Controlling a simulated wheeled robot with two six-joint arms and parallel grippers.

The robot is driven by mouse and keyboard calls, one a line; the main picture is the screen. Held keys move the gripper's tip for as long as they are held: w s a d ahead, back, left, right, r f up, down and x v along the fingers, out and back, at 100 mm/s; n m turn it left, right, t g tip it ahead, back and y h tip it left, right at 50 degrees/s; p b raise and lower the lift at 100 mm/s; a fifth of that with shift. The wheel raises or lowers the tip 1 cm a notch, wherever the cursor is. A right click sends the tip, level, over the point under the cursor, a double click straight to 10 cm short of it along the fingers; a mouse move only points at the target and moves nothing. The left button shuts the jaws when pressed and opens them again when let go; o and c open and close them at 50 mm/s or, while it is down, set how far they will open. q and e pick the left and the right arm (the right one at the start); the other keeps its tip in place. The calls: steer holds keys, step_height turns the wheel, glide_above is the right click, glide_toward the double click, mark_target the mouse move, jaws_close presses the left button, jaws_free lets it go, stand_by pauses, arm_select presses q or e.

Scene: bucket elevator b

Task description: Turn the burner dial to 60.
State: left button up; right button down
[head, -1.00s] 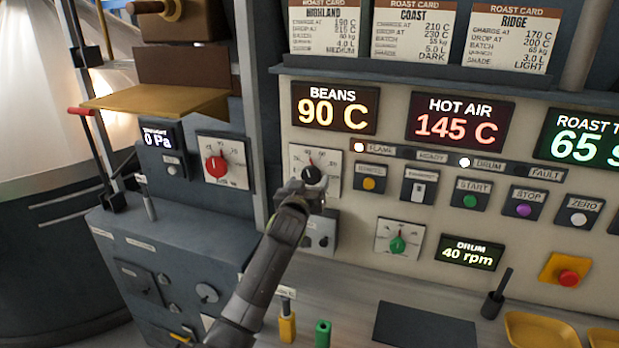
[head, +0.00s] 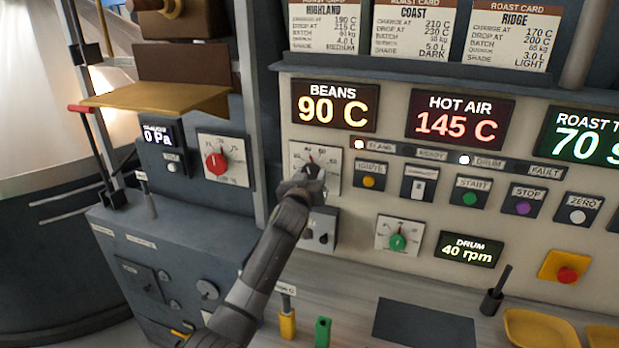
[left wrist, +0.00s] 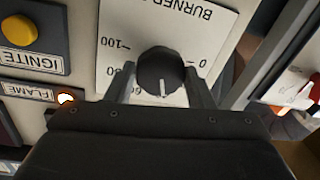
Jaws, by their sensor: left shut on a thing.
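The burner dial (left wrist: 162,70) is a round black knob with a white pointer line, on a white plate marked BURNER (left wrist: 185,20). The left wrist view shows this plate upside down. My left gripper (left wrist: 158,78) is shut on the dial, one finger on each side. In the head view my left gripper (head: 308,180) covers most of the knob, and the burner plate (head: 329,160) shows around it. My right gripper is not in view.
A red dial (head: 216,163) is to the left and a green dial (head: 398,242) is below right. Ignite (head: 369,182) and start (head: 470,198) buttons sit right of the burner plate. A small grey box (head: 321,230) is just below the gripper.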

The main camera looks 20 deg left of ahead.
arm_select(q)
steer(key=shift+m, duration=0.3)
steer(key=m, duration=0.3)
steer(key=shift+m+t, duration=0.4)
steer(key=shift+m, duration=1.7)
steer(key=shift+f+m+h, duration=0.1)
steer(key=shift+m+h, duration=0.2)
steer(key=o, duration=1)
steer(key=shift+s, duration=0.1)
